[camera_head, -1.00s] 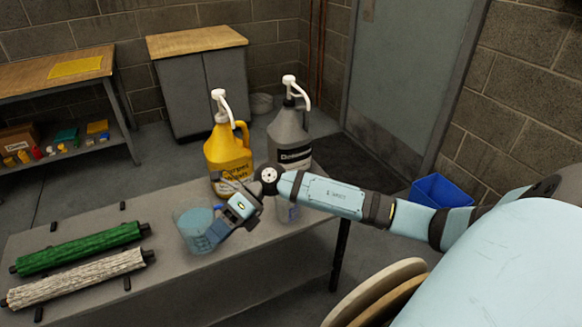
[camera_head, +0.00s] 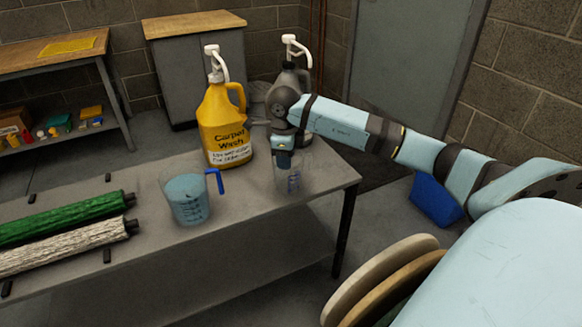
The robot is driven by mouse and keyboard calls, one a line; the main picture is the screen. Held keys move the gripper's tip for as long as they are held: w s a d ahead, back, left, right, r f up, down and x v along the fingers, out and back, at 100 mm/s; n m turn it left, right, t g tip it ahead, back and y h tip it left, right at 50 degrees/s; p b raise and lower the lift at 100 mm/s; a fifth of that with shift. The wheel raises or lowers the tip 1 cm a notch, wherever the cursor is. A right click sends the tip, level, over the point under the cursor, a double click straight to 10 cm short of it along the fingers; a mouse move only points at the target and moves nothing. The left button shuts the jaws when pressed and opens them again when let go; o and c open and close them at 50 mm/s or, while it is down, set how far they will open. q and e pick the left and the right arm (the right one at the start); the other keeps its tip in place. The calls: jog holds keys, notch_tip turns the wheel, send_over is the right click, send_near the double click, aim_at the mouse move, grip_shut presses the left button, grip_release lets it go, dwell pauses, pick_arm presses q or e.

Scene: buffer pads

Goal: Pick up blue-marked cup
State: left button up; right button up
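A clear cup with small blue marks (camera_head: 292,182) stands upright near the right end of the grey table (camera_head: 240,235). My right gripper (camera_head: 285,158) points down right at the top of this cup, overlapping its rim in the picture. Its fingers are small and dark, and I cannot tell whether they are open or shut, or whether they touch the cup. A clear jug with blue contents and a blue handle (camera_head: 188,202) stands upright to the left, apart from the gripper. My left gripper is not in view.
A yellow carpet wash bottle (camera_head: 226,128) stands behind the jug. A grey pump bottle (camera_head: 298,75) is behind my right gripper, mostly hidden. A green roll (camera_head: 62,218) and a whitish roll (camera_head: 62,247) lie at left. The table front is clear.

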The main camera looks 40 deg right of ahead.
aim_at(286, 177)
jog(key=shift+f, duration=0.65)
notch_tip(286, 177, down, 5)
jog(key=shift+w+d+r+b, duration=0.1)
jog(key=shift+w+d+b, duration=0.05)
jog(key=shift+b, duration=1)
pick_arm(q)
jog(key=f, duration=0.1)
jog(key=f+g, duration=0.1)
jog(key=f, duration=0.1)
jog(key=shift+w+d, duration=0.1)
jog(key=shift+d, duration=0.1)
pick_arm(e)
grip_shut()
